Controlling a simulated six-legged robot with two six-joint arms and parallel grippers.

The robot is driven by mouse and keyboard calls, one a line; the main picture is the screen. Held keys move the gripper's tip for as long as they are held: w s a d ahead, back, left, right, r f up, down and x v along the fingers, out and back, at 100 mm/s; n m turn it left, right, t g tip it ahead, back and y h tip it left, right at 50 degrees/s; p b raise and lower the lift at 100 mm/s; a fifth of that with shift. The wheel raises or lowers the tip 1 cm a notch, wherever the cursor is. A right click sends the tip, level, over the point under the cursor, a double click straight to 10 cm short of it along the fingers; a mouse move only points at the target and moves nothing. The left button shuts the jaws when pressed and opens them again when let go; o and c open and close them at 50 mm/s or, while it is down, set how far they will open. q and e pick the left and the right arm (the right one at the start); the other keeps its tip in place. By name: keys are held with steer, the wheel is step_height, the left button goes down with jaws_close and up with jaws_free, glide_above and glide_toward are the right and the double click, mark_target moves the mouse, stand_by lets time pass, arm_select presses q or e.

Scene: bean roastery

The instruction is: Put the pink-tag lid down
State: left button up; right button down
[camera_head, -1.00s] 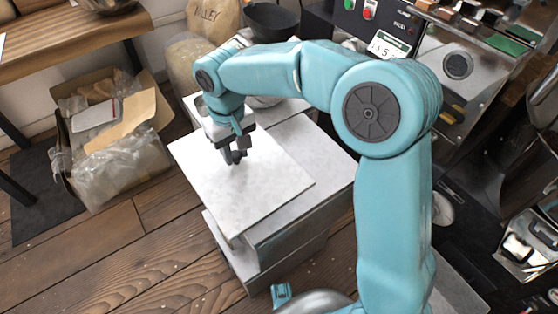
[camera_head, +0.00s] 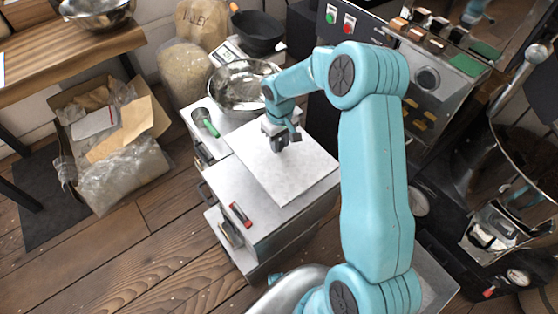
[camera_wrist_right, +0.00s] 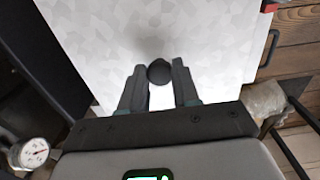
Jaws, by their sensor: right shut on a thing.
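The lid (camera_head: 307,172) is a flat, pale, square panel with a dark round knob (camera_wrist_right: 159,71). My right gripper (camera_head: 282,139) is shut on the knob from above; the wrist view shows the two dark fingers on either side of it. The lid covers the right part of the top of a light grey cabinet (camera_head: 225,178). I cannot tell whether it touches the top or hangs just above it. No pink tag shows on it. My left gripper is not in view.
A cardboard box (camera_head: 70,158) stands on the floor at left. Machinery is at right.

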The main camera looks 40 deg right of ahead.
mark_target(279, 159)
step_height(279, 159, down, 9)
steer(key=shift+w+f+b, duration=0.1)
steer(key=shift+b, duration=0.3)
steer(key=c, duration=0.8)
jaws_free()
steer(key=shift+r, duration=0.25)
step_height(279, 159, up, 12)
steer(key=shift+f+p, duration=0.1)
steer(key=shift+p, duration=0.6)
